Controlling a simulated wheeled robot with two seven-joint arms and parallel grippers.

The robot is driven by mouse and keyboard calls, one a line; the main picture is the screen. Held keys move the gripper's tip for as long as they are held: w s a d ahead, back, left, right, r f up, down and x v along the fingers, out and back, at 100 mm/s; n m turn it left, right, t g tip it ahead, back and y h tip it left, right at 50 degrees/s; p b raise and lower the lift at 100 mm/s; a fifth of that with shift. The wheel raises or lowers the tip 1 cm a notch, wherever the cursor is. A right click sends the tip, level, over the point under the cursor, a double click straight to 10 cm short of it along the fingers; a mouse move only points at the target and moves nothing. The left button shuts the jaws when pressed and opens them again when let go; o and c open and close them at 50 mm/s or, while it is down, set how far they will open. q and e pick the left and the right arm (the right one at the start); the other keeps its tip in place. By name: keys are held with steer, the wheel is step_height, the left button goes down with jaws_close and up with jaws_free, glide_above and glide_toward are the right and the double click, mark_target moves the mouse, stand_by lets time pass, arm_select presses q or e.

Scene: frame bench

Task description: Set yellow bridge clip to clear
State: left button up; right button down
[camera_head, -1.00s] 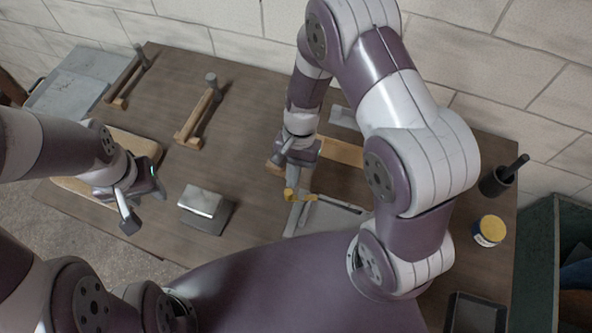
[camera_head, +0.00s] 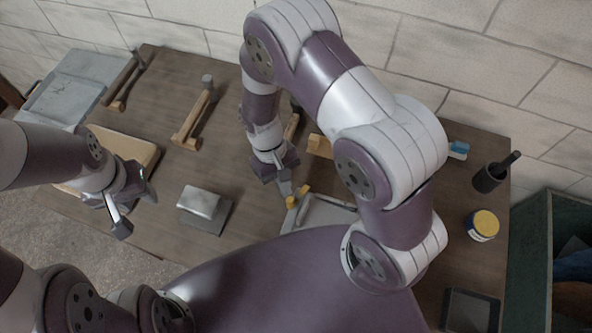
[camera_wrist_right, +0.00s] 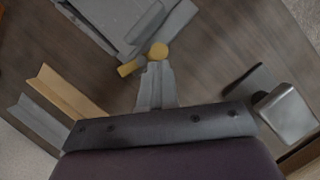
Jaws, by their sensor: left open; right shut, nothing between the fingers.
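The yellow bridge clip (camera_head: 291,202) is at the left edge of a grey frame (camera_head: 322,214) near the table's front edge. In the right wrist view it shows as a yellow bar (camera_wrist_right: 128,68) and a rounded yellow end (camera_wrist_right: 158,51), beside the grey frame (camera_wrist_right: 112,25). My right gripper (camera_head: 287,188) is shut and empty, its tips right at the clip; I cannot tell if they touch it. The tips also show in the right wrist view (camera_wrist_right: 156,68), partly covering the clip's middle. My left gripper (camera_head: 134,211) is open and empty over the left front.
A silver block on a dark plate (camera_head: 201,203) stands between my grippers.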

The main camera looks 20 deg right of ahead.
steer(key=shift+s+d, duration=0.1)
steer(key=shift+d, duration=0.1)
steer(key=shift+s+d, duration=0.1)
steer(key=shift+d, duration=0.5)
steer(key=shift+a, duration=0.1)
